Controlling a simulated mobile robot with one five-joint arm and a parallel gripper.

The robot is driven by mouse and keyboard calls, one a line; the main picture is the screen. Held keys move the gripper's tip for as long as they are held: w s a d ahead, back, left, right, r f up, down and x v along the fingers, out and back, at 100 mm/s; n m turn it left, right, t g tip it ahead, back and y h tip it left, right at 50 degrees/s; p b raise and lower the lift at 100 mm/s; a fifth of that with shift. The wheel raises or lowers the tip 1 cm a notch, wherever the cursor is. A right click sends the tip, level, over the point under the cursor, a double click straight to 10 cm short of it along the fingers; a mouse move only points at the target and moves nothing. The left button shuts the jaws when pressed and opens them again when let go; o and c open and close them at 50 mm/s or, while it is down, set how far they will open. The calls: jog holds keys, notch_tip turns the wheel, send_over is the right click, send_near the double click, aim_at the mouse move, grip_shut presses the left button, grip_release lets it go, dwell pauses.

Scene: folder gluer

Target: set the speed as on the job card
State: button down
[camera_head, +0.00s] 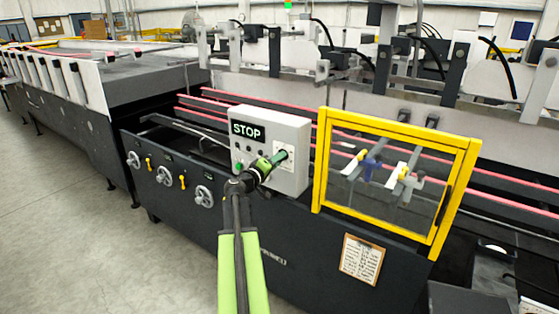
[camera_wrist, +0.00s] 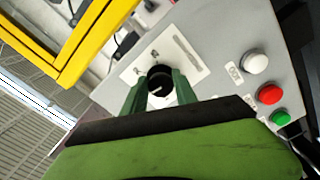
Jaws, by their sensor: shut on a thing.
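The grey control box (camera_head: 295,128) stands on the dark side of the machine, and its display (camera_head: 248,131) reads STOP. My gripper (camera_head: 279,157) reaches the right part of its front face. In the wrist view, the green fingers of my gripper (camera_wrist: 159,88) are shut around a black round knob (camera_wrist: 159,76) with a light pointer line. The knob sits on a pale scale plate (camera_wrist: 190,55), whose marks are too small to read. The job card (camera_head: 361,259) hangs on the dark panel at lower right; its writing is not legible.
A yellow-framed clear guard (camera_head: 319,165) stands just right of the box. White (camera_wrist: 255,63), red (camera_wrist: 270,94) and green (camera_wrist: 281,117) buttons sit beside the knob. Handwheels (camera_head: 203,196) line the panel at left. The floor at left is clear.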

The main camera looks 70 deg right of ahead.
jog(key=shift+s, duration=0.1)
dwell(0.3)
jog(key=c, duration=1)
grip_release()
jog(key=v, duration=1.7)
jog(key=shift+a, duration=0.25)
